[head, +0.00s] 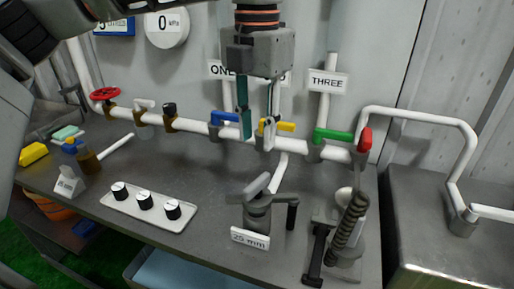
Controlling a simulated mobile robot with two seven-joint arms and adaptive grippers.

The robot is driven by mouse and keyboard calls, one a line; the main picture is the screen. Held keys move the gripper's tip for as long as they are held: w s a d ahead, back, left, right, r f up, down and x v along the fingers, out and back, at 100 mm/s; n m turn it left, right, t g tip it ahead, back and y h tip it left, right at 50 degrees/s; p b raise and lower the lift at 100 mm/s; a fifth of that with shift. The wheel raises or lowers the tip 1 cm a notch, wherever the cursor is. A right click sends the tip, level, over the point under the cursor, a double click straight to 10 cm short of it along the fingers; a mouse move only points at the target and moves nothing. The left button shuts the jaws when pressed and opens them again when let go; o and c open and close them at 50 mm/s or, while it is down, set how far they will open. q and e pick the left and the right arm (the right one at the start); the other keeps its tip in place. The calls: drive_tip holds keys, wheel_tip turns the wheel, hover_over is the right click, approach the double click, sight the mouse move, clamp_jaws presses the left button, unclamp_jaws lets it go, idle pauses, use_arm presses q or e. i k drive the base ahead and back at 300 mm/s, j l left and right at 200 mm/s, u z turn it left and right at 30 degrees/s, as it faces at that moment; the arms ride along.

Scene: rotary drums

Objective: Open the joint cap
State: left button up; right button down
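No part is labelled as the joint cap. A grey metal fitting (257,213) with lever-like arms stands on the bench front, behind a "25 mm" label (250,238); it may be the joint, but I cannot tell. My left gripper (257,138) points down in front of the white pipe (190,124), above and behind that fitting. Its two fingers are apart, with nothing visibly held. The fingers are close to the yellow valve handle (285,126) and blue valve handle (224,117); contact is unclear. My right gripper is out of view.
A green handle (333,135) and red handle (365,140) are on the pipe's right. A spring device (349,225) stands at front right. A knob panel (150,213) lies left of the fitting. A red handwheel (104,94) is far left.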

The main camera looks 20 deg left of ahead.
sight(262, 205)
drive_tip(key=k, duration=1)
